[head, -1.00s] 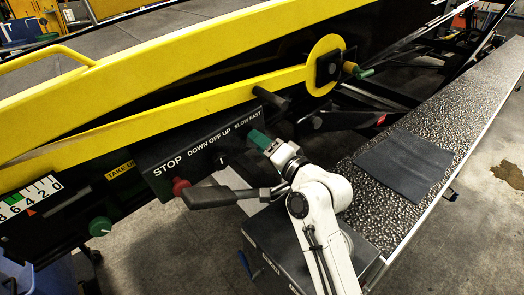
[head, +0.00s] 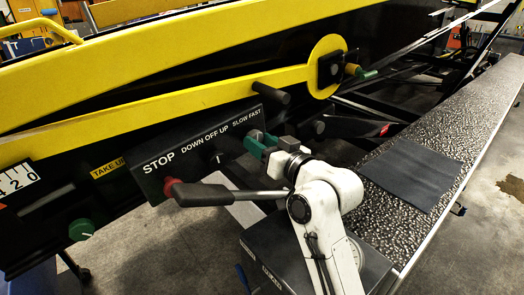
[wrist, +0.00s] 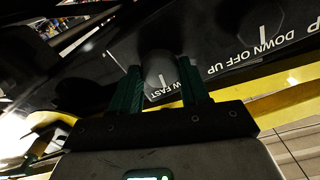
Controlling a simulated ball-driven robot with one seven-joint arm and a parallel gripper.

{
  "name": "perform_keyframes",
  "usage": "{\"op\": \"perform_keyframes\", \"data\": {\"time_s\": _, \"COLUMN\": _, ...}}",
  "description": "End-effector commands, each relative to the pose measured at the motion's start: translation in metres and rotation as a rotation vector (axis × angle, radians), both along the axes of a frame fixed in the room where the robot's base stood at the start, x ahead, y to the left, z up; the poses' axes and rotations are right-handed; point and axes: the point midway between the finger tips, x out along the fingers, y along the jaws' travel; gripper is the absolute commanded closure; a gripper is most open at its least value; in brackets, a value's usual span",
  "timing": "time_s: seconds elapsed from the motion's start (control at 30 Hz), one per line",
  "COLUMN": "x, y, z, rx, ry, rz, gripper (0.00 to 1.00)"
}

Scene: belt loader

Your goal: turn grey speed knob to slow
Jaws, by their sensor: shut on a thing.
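The grey speed knob (head: 256,135) sits at the right end of the black control panel (head: 192,160), under the SLOW FAST lettering. It is mostly hidden by my green fingers in the head view. My gripper (head: 263,144) is at the panel with its fingers on either side of the knob, shut on it. In the wrist view the dark round knob (wrist: 158,68) shows between the two green fingers. A short white mark on it points toward the partly covered lettering; I cannot tell the exact setting.
The DOWN OFF UP selector (head: 218,157) is left of my gripper. A red stop button (head: 172,184) and a black lever (head: 225,195) lie lower left and below. A yellow bar (head: 200,95) runs above the panel. A grey mat (head: 408,180) lies on the textured ledge at right.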

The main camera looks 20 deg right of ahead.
Motion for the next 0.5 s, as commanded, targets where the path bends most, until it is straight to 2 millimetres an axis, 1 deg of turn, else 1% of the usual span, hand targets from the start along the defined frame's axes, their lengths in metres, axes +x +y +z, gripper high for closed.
{"op": "perform_keyframes", "data": {"time_s": 0.03, "x": 0.0003, "y": 0.0, "z": -0.004, "rx": -0.03, "ry": -0.007, "rz": 0.001, "gripper": 0.85}}
{"op": "perform_keyframes", "data": {"time_s": 0.2, "x": 0.0003, "y": 0.0, "z": -0.0033, "rx": -0.114, "ry": -0.034, "rz": 0.0, "gripper": 0.85}}
{"op": "perform_keyframes", "data": {"time_s": 0.5, "x": 0.0004, "y": 0.0001, "z": -0.0027, "rx": -0.186, "ry": -0.054, "rz": 0.001, "gripper": 0.85}}
